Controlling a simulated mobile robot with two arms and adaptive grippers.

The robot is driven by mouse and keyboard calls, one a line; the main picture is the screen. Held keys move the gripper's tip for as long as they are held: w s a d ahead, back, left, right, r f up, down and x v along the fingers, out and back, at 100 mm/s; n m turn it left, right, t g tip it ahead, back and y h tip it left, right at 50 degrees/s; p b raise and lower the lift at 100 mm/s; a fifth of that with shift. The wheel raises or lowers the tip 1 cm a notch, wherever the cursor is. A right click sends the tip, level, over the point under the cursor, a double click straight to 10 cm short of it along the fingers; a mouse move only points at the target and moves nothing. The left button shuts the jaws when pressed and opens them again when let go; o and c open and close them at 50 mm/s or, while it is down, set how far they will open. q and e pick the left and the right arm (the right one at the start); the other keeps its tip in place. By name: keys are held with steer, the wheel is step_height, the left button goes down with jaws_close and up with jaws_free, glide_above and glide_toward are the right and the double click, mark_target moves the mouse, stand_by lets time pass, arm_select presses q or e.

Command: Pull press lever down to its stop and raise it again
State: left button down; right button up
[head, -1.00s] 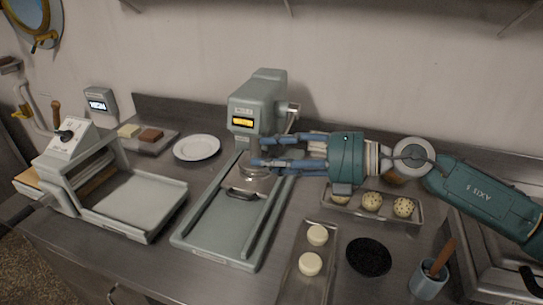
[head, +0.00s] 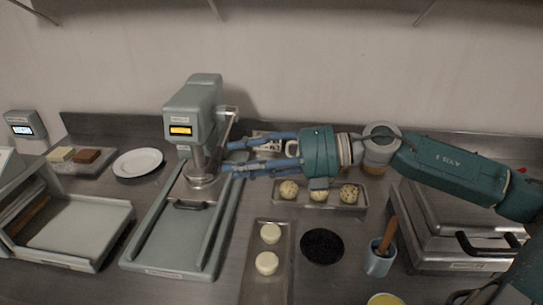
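The press (head: 192,104) is a grey-green machine with an amber display, standing at the back left of centre. Its lever (head: 231,123) is a thin metal arm on the right side, slanting downward; its lower end is hard to make out near my fingers. The round press plate (head: 201,181) hangs under the head at the back of the long bed (head: 176,232). My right gripper (head: 229,157) reaches in from the right, its blue fingers apart and their tips beside the lever's lower part. I cannot tell whether they touch it. My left gripper is out of view.
A tray of speckled balls (head: 335,208) lies below my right gripper. A tray with two pale rounds (head: 255,230), a black disc (head: 322,247) and a grey cup (head: 378,262) stand in front. A white plate (head: 138,162) lies left of the press.

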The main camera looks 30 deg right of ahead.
steer(key=shift+v, duration=3)
steer(key=shift+r, duration=0.2)
